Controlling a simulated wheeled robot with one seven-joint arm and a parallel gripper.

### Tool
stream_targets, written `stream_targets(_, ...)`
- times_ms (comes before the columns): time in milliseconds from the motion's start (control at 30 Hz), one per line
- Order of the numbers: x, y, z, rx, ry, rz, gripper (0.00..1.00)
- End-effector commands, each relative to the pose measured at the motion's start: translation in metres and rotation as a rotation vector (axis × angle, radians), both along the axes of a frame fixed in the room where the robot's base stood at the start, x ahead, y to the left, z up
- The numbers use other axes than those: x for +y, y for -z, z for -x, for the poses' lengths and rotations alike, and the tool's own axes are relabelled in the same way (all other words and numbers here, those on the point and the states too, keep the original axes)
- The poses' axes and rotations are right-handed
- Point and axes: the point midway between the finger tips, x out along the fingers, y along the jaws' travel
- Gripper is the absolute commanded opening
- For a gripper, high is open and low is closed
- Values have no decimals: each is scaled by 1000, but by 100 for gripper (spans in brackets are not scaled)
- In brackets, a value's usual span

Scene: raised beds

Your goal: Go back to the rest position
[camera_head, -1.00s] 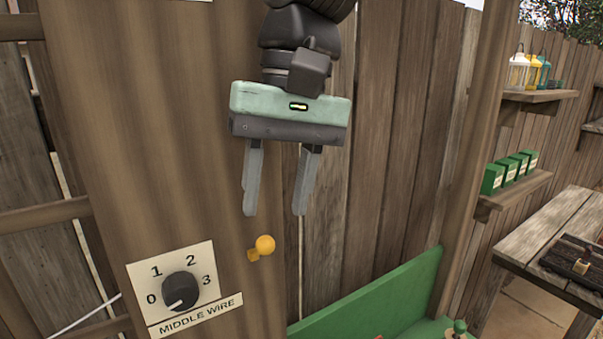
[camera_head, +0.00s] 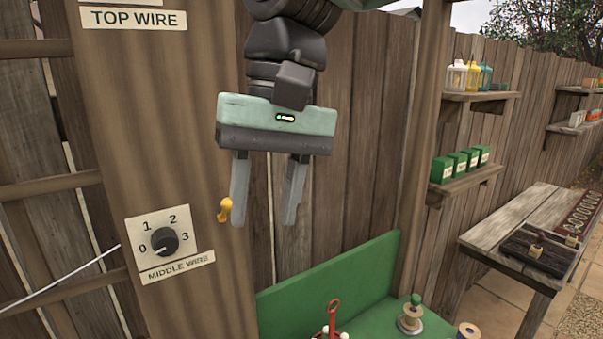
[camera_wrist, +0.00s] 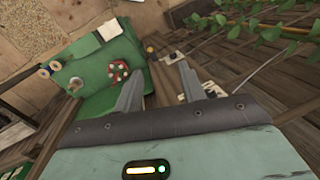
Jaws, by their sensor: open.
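My gripper (camera_head: 266,222) hangs fingers down in front of the wooden fence, right of a wide wooden post (camera_head: 112,115). Its two grey fingers are apart with nothing between them. They also show in the wrist view (camera_wrist: 158,80). A yellow knob (camera_head: 225,209) sticks out of the post just left of the left finger. In the picture the two lie close together; I cannot tell whether they touch. A black dial (camera_head: 164,242) on the plate labelled MIDDLE WIRE sits on the post, lower left of my gripper. Its pointer is near 0.
A green bench (camera_head: 330,275) with spools and a red item (camera_head: 331,318) stands below my gripper. Shelves with lanterns (camera_head: 470,75) and green boxes (camera_head: 460,163) are at right, above a wooden table (camera_head: 505,225). A thin wire (camera_head: 62,275) runs to the post. Plants (camera_wrist: 262,32) show in the wrist view.

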Motion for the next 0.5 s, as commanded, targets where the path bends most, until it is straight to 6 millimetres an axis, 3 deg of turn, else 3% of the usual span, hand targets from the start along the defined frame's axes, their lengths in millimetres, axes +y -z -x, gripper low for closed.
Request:
stream_targets(267,-15,46,9,-16,-30,7,40)
stream_targets(500,-38,106,22,-38,-71,17,40)
